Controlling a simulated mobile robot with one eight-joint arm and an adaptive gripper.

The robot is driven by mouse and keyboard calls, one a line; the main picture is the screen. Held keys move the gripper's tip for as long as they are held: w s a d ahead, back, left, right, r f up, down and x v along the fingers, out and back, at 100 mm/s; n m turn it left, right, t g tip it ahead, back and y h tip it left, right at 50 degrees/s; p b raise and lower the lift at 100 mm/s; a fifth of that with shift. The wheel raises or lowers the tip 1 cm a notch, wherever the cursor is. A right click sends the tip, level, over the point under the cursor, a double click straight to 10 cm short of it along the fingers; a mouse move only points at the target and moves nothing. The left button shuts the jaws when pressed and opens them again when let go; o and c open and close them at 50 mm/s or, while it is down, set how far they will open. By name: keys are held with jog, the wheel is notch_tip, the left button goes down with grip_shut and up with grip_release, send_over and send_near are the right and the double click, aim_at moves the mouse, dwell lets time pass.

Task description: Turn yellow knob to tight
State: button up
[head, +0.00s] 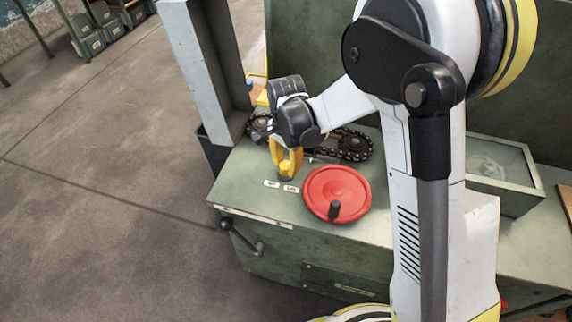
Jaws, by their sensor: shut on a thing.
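The yellow knob (287,170) is on the green bench top, just behind two small white labels (281,186). The lettering on the labels is too small to read, and I cannot tell which way the knob is turned. My gripper (286,163) reaches down from above with its orange-yellow fingers around the knob. It is shut on the knob, and the fingers hide part of it.
A red handwheel (337,193) with a black handle lies just right of the knob. A dark chain (352,145) lies behind it. A grey post (205,70) rises at the left. A crank lever (243,238) sticks out from the bench front. A green tray (500,178) is at the right.

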jog(key=n, duration=1.2)
jog(key=shift+n, duration=0.4)
jog(key=n, duration=0.6)
jog(key=shift+a, duration=0.1)
jog(key=n, duration=0.7)
jog(key=o, duration=1.2)
